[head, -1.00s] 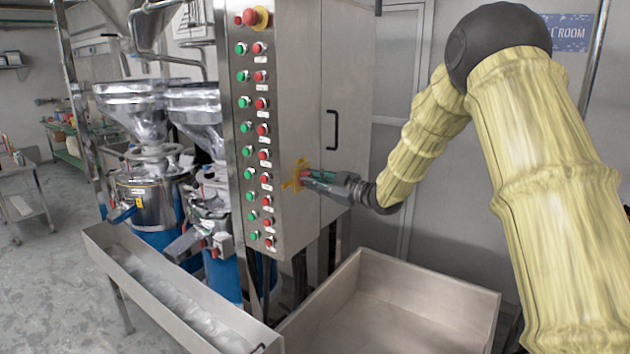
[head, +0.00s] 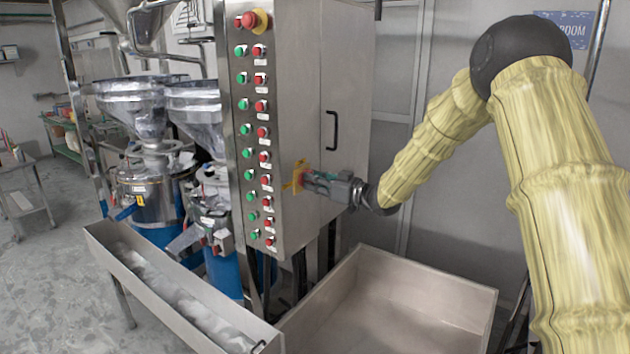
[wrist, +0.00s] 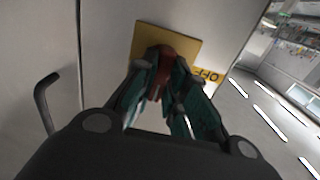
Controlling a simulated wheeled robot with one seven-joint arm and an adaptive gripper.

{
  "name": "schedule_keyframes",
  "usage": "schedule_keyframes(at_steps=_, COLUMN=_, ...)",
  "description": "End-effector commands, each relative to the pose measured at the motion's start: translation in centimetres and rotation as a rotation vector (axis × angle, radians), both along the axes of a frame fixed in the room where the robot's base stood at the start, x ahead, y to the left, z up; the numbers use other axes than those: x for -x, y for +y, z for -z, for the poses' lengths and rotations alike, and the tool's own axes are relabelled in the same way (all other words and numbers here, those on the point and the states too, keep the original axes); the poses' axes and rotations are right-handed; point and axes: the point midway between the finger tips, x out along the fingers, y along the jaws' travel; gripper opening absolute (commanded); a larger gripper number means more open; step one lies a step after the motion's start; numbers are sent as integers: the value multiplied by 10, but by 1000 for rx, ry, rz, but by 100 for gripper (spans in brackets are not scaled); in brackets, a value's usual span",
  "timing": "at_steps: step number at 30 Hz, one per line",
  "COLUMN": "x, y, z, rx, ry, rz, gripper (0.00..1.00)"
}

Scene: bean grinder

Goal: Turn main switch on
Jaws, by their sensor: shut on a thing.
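The main switch sits on the side face of the steel control cabinet (head: 348,60). It has a yellow square plate (wrist: 190,40) and a red handle (wrist: 160,70), seen in the wrist view. In the head view the yellow plate (head: 296,172) shows just left of my gripper. My gripper (head: 308,178) is shut on the red handle, with its teal fingers on either side in the wrist view (wrist: 165,90). A yellow label with "OFF" lettering (wrist: 208,75) lies beside the plate. The fingers hide part of the handle.
Red and green buttons (head: 252,150) line the cabinet's narrow front. A black door handle (head: 331,130) stands out right of the switch. An open steel bin (head: 430,275) lies below my arm, and a trough (head: 170,300) is at the lower left. Grinders (head: 150,185) stand left.

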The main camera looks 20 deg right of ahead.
Motion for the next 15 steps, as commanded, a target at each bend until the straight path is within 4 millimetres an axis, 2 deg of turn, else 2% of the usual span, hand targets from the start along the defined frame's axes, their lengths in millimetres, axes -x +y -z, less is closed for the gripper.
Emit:
schedule_keyframes(at_steps=13, x=-2, y=0, z=-4, rx=-9, ry=0, rz=1, gripper=0)
schedule_keyframes(at_steps=14, x=-2, y=0, z=-4, rx=-9, ry=0, rz=1, gripper=18)
schedule_keyframes(at_steps=15, x=-2, y=0, z=-4, rx=-9, ry=0, rz=1, gripper=25)
